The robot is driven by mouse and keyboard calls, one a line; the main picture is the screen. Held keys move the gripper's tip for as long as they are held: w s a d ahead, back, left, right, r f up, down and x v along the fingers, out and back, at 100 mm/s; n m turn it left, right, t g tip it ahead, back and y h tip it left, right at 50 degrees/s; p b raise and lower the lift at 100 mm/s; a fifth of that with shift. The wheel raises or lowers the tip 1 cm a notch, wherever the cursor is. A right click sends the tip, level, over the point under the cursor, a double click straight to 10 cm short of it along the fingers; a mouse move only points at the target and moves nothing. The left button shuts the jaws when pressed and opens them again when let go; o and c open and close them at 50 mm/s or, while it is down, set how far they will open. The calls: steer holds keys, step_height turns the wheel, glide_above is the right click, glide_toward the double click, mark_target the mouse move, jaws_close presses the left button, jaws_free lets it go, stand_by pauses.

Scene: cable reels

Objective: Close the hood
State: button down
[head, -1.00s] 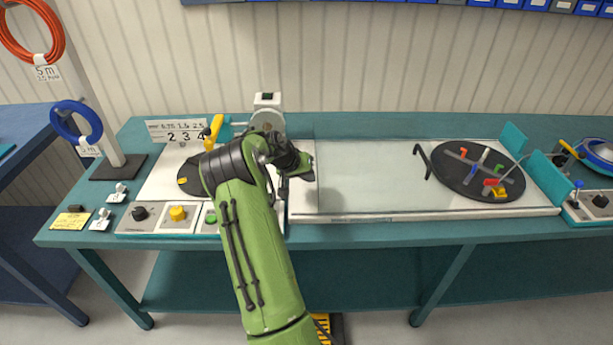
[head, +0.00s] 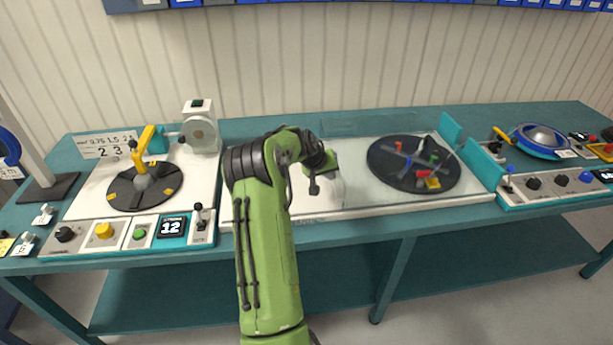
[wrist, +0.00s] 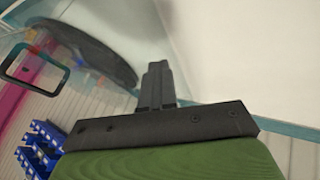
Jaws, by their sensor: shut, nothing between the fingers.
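The hood is a clear panel (head: 355,180) over the white bed of the middle machine, with a pale front edge; its glass is so faint that I cannot tell its angle. The black disc (head: 395,165) with coloured pegs shows through or beside it at the right. In the wrist view a dark loop-shaped handle (wrist: 35,65) shows at the left, near the blurred dark disc (wrist: 85,50). My gripper (head: 314,187) is over the left part of the bed, its fingers pointing down. The wrist view shows its fingers (wrist: 157,85) shut together and empty. I cannot tell whether they touch the glass.
The left machine has a black turntable with a yellow arm (head: 145,185) and a control panel with a display (head: 171,227). A white meter unit (head: 200,130) stands behind it. Teal uprights (head: 480,165) and another control panel (head: 545,185) bound the right side.

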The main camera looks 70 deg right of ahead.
mark_target(352, 168)
steer(key=s+d, duration=0.1)
steer(key=s, duration=0.2)
steer(key=s+d, duration=0.2)
steer(key=s, duration=0.1)
steer(key=s+d+p, duration=0.1)
steer(key=s+d, duration=0.1)
steer(key=s, duration=0.1)
steer(key=shift+s, duration=0.4)
steer(key=shift+s+d+r, duration=0.1)
steer(key=shift+s, duration=0.2)
steer(key=shift+s, duration=0.1)
steer(key=w, duration=0.1)
steer(key=w+a, duration=0.1)
steer(key=w, duration=0.1)
steer(key=shift+w+a+f, duration=0.2)
steer(key=shift+w+a, duration=0.05)
steer(key=shift+w, duration=0.15)
steer(key=v, duration=1)
steer(key=shift+w+a+r+p, duration=0.1)
steer(key=shift+w+a+p, duration=0.1)
steer(key=shift+p, duration=0.2)
